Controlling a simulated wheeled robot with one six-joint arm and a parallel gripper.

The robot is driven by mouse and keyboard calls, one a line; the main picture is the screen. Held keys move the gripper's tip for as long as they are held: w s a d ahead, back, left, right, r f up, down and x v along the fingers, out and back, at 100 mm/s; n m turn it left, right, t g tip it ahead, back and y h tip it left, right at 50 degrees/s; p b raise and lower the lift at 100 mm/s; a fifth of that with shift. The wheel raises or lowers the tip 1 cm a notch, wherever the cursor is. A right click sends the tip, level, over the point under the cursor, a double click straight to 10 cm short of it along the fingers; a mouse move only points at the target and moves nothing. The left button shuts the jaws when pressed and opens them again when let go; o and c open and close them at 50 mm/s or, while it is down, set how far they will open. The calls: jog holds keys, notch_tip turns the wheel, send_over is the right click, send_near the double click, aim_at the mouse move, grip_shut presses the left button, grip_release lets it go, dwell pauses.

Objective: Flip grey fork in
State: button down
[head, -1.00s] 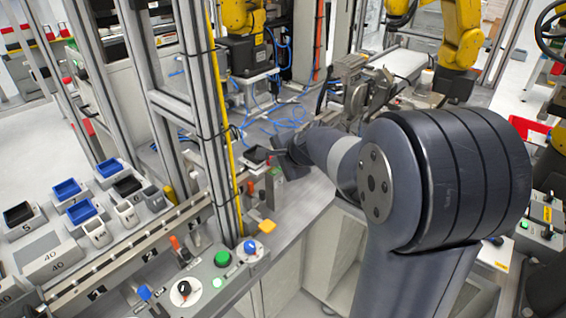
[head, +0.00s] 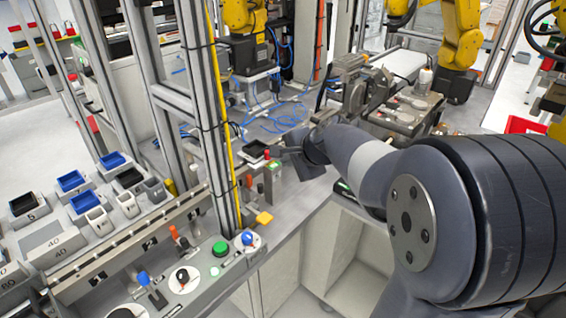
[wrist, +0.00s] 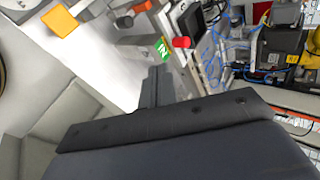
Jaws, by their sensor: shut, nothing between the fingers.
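My gripper (wrist: 157,78) is shut and empty, its grey fingers together in the wrist view. I cannot make out the grey fork for certain; my gripper and arm hide part of this area. I cannot tell whether the fingers touch anything.
A control panel with a green button (head: 221,250) and a yellow-orange block (head: 264,218) are nearer. A frame post with a yellow cable (head: 221,120) stands left. Yellow robot arms (head: 462,35) stand behind.

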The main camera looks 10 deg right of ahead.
jog(key=v, duration=0.6)
jog(key=shift+s+r, duration=0.15)
jog(key=shift+s, duration=0.1)
